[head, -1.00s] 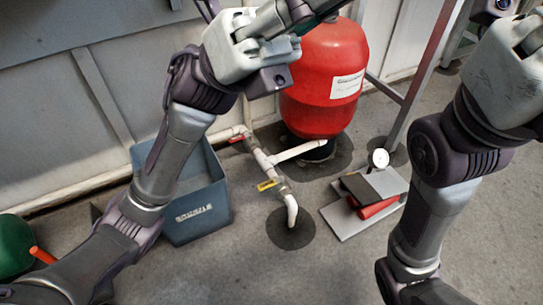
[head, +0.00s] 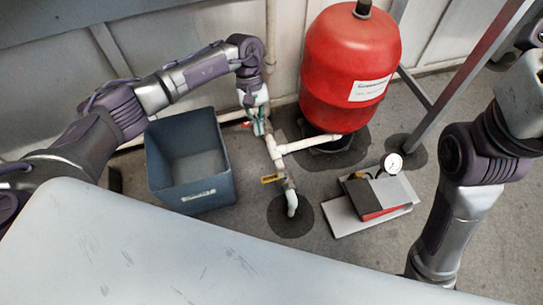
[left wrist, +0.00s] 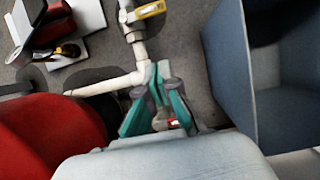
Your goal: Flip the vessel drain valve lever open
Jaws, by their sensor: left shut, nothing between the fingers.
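A white pipe run (head: 272,150) stands beside the red vessel. It carries a yellow valve lever (head: 271,178) lower down, which also shows in the left wrist view (left wrist: 151,10). A small red valve lever (head: 247,123) is higher up; in the left wrist view a bit of red (left wrist: 174,123) shows between and beyond my fingers. My left gripper (head: 259,128) points down at the upper pipe, close to the red lever. Its teal fingers (left wrist: 155,102) are shut and hold nothing. I cannot tell whether they touch the lever. My right gripper is out of view; only its arm shows.
The red vessel (head: 350,65) is right of the pipes. An open blue-grey bin (head: 208,194) is close on the left.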

